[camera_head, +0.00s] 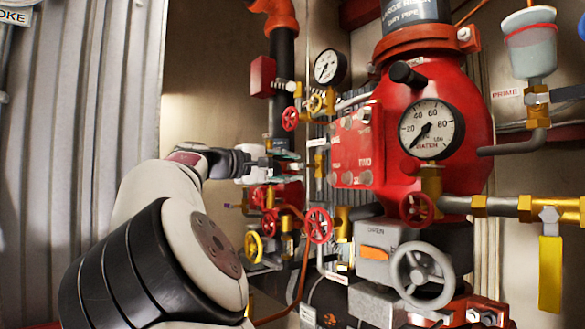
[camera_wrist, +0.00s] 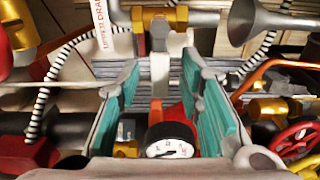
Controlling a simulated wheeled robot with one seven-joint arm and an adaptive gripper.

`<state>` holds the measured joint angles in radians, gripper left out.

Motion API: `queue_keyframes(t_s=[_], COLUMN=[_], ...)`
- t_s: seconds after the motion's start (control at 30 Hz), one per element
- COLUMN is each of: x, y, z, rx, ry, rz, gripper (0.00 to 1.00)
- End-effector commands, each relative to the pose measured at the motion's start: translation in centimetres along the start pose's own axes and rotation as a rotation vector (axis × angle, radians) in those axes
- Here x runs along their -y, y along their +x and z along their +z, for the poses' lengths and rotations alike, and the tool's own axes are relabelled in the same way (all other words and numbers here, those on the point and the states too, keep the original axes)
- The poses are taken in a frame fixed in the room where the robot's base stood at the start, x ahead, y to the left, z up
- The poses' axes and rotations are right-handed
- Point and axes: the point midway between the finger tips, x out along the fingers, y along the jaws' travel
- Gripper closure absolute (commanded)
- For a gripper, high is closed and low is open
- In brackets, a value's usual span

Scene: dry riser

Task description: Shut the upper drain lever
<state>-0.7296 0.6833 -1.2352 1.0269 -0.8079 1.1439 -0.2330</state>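In the wrist view a tag reading "UPPER DRA…" (camera_wrist: 101,22) hangs beside a brass valve body (camera_wrist: 145,17). A pale upright bar, which looks like the upper drain lever (camera_wrist: 160,72), extends from this valve down the picture, between my fingers. My gripper (camera_wrist: 160,82) is open, with one teal-padded finger on each side of the bar and a gap on both sides. I cannot tell how deep the bar sits between the fingers. In the head view my gripper (camera_head: 288,162) is at the pipework left of the red valve body; the lever cannot be made out there.
A small gauge (camera_wrist: 170,140) shows low between my fingers. A red handwheel (camera_wrist: 296,138) is at lower right, and a grey horn (camera_wrist: 262,20) at upper right. The head view shows the red riser valve (camera_head: 455,90), several handwheels and a yellow lever (camera_head: 550,275). Pipes crowd the gripper.

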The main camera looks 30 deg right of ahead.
Motion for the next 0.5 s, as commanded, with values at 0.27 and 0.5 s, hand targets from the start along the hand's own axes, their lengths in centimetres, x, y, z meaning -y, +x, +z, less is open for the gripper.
queue_keyframes(t_s=[0.27,0.5], x=[0.0,0.0], y=[-5.5,-9.5], z=[-0.1,-0.1], rx=[-0.006,-0.004], ry=[0.001,0.001], rz=[0.000,0.001], gripper=[0.67,0.67])
